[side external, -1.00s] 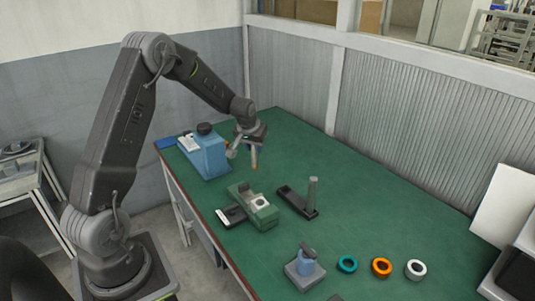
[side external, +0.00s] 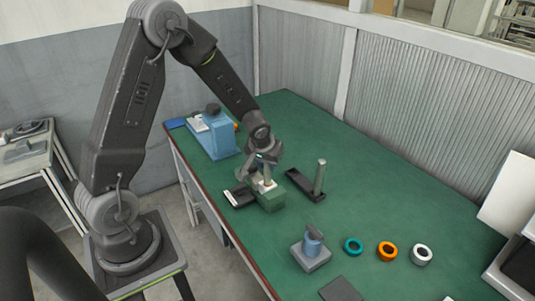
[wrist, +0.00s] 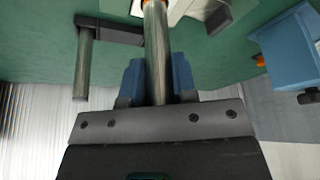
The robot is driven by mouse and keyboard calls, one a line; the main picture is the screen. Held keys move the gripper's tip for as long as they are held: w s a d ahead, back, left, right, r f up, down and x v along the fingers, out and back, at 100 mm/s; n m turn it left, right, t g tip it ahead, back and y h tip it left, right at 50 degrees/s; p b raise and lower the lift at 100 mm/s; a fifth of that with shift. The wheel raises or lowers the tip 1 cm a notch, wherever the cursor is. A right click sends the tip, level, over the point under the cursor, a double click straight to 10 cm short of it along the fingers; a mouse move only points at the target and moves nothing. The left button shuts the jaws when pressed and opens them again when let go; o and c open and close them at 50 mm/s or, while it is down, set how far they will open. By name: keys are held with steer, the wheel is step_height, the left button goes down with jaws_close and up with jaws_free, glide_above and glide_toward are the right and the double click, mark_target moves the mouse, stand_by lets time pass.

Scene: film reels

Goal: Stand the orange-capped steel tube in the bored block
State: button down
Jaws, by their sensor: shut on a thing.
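My gripper (side external: 265,178) is shut on the steel tube (wrist: 156,50), which runs out from between its blue fingers in the wrist view. The tube's far end, with a trace of orange, is cut off by the top edge there. The gripper partly covers the block. I cannot tell whether the tube's end is in the bore or just above it. The block's pale top (wrist: 188,10) also shows in the wrist view.
Beside the block, a grey post (side external: 320,174) stands on a black base (side external: 300,184), and a black tray (side external: 240,197) lies left. A blue machine (side external: 222,144) stands behind. In front are a blue-grey fixture (side external: 312,256) and teal (side external: 353,246), orange (side external: 387,251) and white (side external: 420,254) rings.

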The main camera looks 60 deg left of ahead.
mark_target(267, 171)
steer(key=shift+f, duration=1.3)
steer(key=shift+f, duration=0.6)
stand_by(0.4)
steer(key=c, duration=1.2)
jaws_free()
steer(key=shift+r, duration=0.1)
steer(key=v, duration=1)
steer(key=shift+s+r, duration=0.15)
steer(key=shift+r, duration=0.2)
steer(key=shift+d, duration=0.15)
